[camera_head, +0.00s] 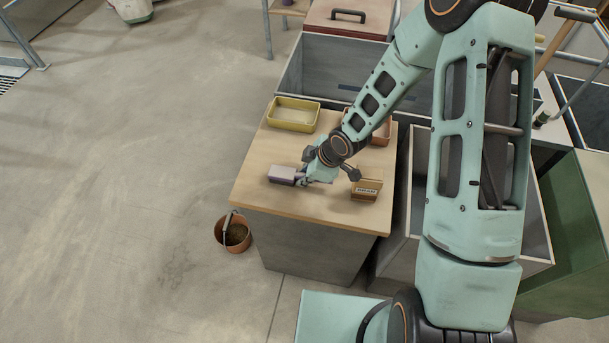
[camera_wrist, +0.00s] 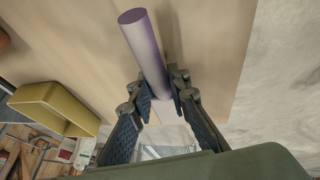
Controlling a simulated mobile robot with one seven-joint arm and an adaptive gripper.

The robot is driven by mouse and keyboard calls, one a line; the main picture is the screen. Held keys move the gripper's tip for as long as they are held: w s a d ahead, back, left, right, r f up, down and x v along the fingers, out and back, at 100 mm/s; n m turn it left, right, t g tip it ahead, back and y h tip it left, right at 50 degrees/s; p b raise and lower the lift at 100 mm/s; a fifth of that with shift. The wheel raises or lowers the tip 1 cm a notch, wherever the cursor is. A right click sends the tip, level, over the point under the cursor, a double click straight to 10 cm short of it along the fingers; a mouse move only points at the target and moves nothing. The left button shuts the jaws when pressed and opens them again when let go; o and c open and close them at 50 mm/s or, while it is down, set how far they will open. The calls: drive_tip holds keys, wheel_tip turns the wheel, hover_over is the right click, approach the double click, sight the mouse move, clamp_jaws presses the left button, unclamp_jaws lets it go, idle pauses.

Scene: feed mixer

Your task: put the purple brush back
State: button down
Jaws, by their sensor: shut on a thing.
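In the wrist view the brush (camera_wrist: 145,48) is a smooth purple rod. My gripper (camera_head: 302,174) is at the brush's right end in the head view. In the wrist view my gripper (camera_wrist: 168,92) is shut on the rod, with a finger on each side. The rod points away from the palm, over the light wood. I cannot tell whether it touches the tabletop. Its far underside is hidden.
A yellow tray (camera_head: 293,106) stands at the table's back left. A terracotta tray (camera_head: 380,131) is behind my wrist. A labelled tan box (camera_head: 366,188) stands right of my gripper. A brown bucket (camera_head: 235,243) is on the floor to the left. The tabletop's front left is clear.

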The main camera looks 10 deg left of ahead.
drive_tip(key=shift+f, duration=0.1)
drive_tip(key=c, duration=1.8)
unclamp_jaws()
drive_tip(key=shift+c, duration=0.2)
drive_tip(key=p+v, duration=0.3)
drive_tip(key=v, duration=0.9)
